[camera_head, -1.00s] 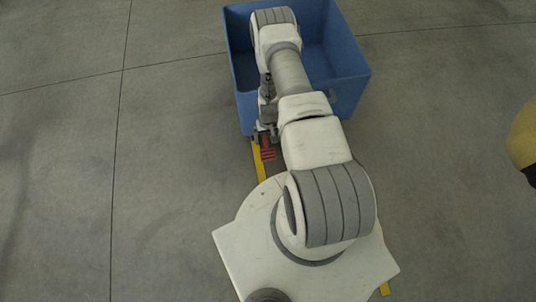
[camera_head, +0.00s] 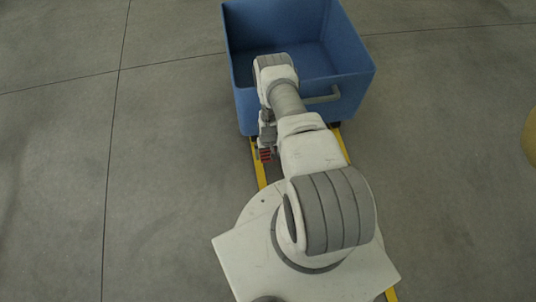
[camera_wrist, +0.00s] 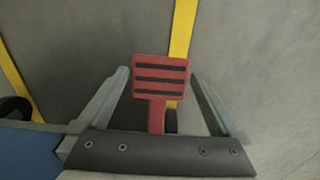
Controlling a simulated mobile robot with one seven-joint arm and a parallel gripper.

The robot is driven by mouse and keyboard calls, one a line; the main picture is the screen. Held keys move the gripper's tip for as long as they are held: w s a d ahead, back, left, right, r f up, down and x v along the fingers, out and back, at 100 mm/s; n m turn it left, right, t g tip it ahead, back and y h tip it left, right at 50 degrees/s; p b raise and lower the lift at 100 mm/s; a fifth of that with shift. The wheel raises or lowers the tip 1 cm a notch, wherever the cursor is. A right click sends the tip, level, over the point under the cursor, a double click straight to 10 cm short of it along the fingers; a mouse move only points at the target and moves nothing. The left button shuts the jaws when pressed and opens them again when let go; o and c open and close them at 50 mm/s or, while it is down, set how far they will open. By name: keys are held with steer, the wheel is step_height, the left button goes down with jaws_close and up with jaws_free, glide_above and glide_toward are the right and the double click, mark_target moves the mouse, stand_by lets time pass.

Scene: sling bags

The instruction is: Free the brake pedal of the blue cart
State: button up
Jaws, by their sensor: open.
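The blue cart (camera_head: 352,78) is an open-topped bin at the top of the head view. Its red brake pedal (camera_head: 265,156) with dark stripes sits low at the near side, partly covered by my gripper and arm. In the wrist view the pedal (camera_wrist: 160,76) faces the camera, its stem running down behind the gripper's dark palm. My gripper (camera_wrist: 158,74) is open, with one finger on each side of the pedal. Gaps show between the fingers and the pedal; its depth relative to the fingertips is hard to tell. My fingers are mostly hidden in the head view.
A grey handle (camera_head: 323,97) is on the cart's near wall, beside my arm. Yellow floor lines (camera_head: 341,143) run from the cart toward my base. A yellowish object (camera_head: 531,138) is at the right edge. The floor left and right of the cart is clear.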

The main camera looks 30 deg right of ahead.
jaws_close()
stand_by(0.4)
